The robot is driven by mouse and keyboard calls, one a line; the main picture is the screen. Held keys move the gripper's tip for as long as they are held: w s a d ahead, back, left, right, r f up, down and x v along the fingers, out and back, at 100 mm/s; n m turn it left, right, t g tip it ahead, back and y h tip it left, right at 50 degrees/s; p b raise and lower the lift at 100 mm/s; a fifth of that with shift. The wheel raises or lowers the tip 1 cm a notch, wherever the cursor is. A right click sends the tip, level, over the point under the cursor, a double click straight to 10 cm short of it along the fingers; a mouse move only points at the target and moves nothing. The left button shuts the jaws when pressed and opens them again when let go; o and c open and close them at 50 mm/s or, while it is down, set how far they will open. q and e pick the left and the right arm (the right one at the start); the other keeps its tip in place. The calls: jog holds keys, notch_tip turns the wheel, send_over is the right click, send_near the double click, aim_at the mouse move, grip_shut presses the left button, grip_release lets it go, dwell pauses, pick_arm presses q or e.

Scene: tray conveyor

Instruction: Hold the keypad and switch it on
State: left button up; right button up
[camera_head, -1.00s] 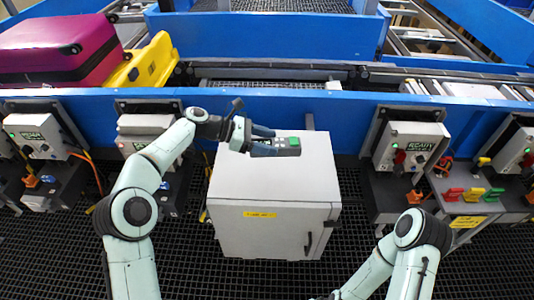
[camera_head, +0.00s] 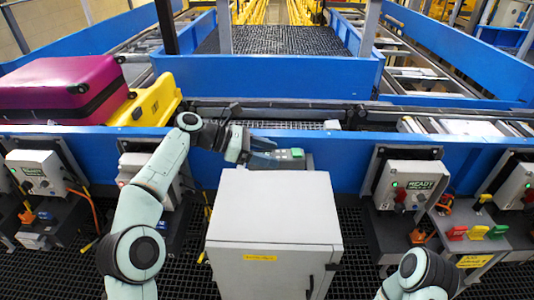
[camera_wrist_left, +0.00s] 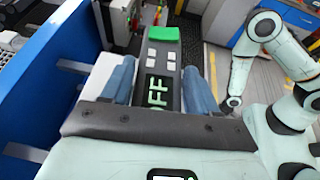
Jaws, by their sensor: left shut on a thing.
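The keypad (camera_head: 285,157) is a dark grey slab with a green button on its far end. My left gripper (camera_head: 262,155) is shut on it and holds it just beyond the top of the white cabinet in the head view. In the left wrist view the keypad (camera_wrist_left: 165,65) lies between the two blue fingers of my left gripper (camera_wrist_left: 160,72). Its green button (camera_wrist_left: 165,33) and several pale keys are uncovered. Its display (camera_wrist_left: 158,92) reads "OFF", partly cut off by the gripper body.
The white cabinet (camera_head: 270,215) stands below the keypad. The blue conveyor side wall (camera_head: 345,155) runs behind. A magenta suitcase (camera_head: 60,88) lies with a yellow case (camera_head: 150,102) on the conveyor at left. A "READY" control box (camera_head: 412,185) is at right.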

pick_arm(q)
notch_tip(320, 180, down, 5)
jog(key=shift+r+b, duration=0.1)
jog(key=shift+b, duration=0.4)
notch_tip(320, 180, down, 12)
jog(key=shift+r+b, duration=0.15)
jog(key=shift+b, duration=0.65)
jog(key=shift+w+f, duration=0.1)
jog(key=shift+f, duration=1.2)
pick_arm(e)
jog(key=shift+g, duration=0.3)
jog(key=shift+s+f, duration=1.85)
jog(key=shift+s, duration=0.2)
pick_arm(q)
jog(key=shift+f, duration=0.1)
jog(key=shift+f, duration=0.25)
jog(key=o, duration=1)
